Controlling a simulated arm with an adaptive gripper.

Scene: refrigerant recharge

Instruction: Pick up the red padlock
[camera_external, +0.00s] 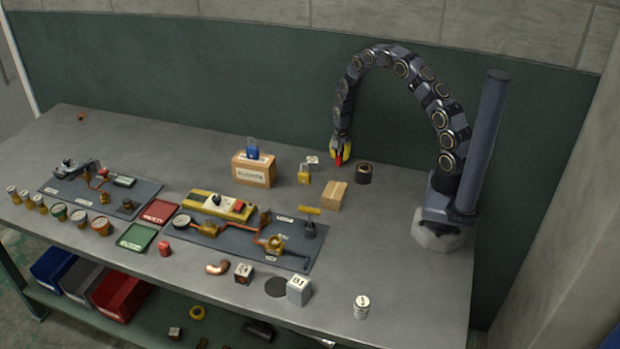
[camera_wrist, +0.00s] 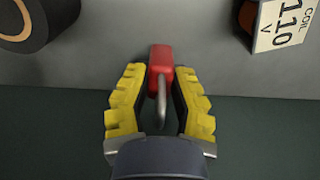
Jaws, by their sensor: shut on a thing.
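The red padlock (camera_wrist: 162,62) is between the yellow fingers of my gripper (camera_wrist: 160,100) in the wrist view, with its grey shackle pointing toward the wrist. My gripper is shut on it. In the external view my gripper (camera_external: 341,152) hangs down at the back of the bench, and a small red part of the padlock (camera_external: 339,160) shows below the fingers. Whether the padlock touches the bench is hard to tell.
A dark roll (camera_external: 364,174) stands to the right of my gripper. A brass padlock (camera_external: 304,173) and a small labelled coil block (camera_external: 313,162) stand to its left. A cardboard box (camera_external: 254,170) bears a blue padlock (camera_external: 252,148). A wooden block (camera_external: 334,195) lies in front.

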